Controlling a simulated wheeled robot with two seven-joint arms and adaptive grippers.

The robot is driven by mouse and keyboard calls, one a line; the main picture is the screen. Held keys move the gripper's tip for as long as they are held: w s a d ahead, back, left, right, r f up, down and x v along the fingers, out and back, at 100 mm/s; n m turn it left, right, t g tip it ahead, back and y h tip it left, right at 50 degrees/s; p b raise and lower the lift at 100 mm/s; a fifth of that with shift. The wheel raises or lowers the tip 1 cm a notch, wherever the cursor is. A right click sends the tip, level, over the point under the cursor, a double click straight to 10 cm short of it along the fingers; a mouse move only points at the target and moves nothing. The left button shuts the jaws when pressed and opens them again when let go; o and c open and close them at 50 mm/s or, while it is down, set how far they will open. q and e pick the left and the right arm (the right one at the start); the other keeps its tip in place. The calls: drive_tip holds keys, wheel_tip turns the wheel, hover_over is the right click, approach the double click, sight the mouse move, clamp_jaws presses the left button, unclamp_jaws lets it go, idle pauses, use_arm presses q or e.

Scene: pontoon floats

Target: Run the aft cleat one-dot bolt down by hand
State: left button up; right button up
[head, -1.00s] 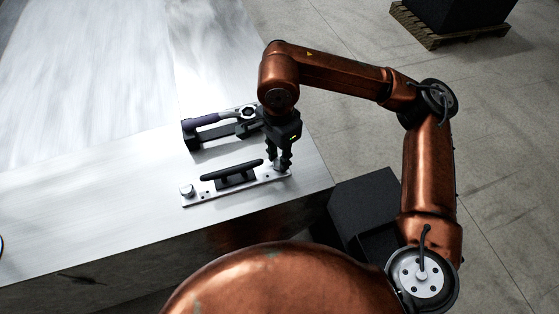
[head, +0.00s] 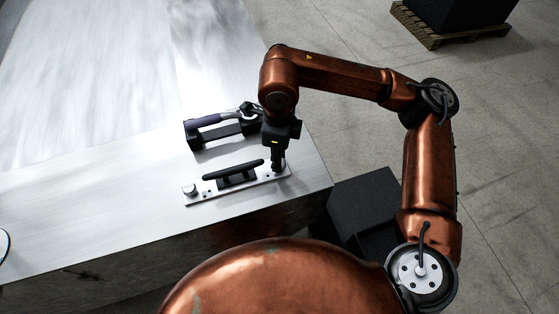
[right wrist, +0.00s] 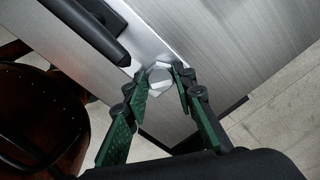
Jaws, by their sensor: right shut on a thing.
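The cleat (head: 232,180) is a black horn bar on a pale metal base plate lying on the table near its front edge. My right gripper (head: 277,166) points down at the plate's right end. In the right wrist view its green-padded fingers (right wrist: 163,88) are shut on a silver hex bolt (right wrist: 159,76), one finger on each side of the head. No dot mark can be made out on it. A second silver bolt head (head: 190,189) stands at the plate's left end. My left gripper is not in view.
The metal table (head: 80,190) is clear to the left. A dark box (head: 365,205) stands beside the table's right side.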

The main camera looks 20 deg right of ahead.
drive_tip(key=m, duration=0.2)
drive_tip(key=m+p, duration=0.1)
drive_tip(key=m, duration=0.3)
drive_tip(key=shift+s+f, duration=0.1)
drive_tip(key=shift+s, duration=0.15)
drive_tip(key=m+p, duration=0.1)
drive_tip(key=m, duration=0.4)
drive_tip(key=shift+f+m, duration=0.1)
drive_tip(key=shift+m, duration=0.3)
drive_tip(key=o, duration=0.9)
drive_tip(key=shift+o, duration=0.3)
drive_tip(key=shift+r, duration=0.2)
drive_tip(key=shift+w, duration=0.1)
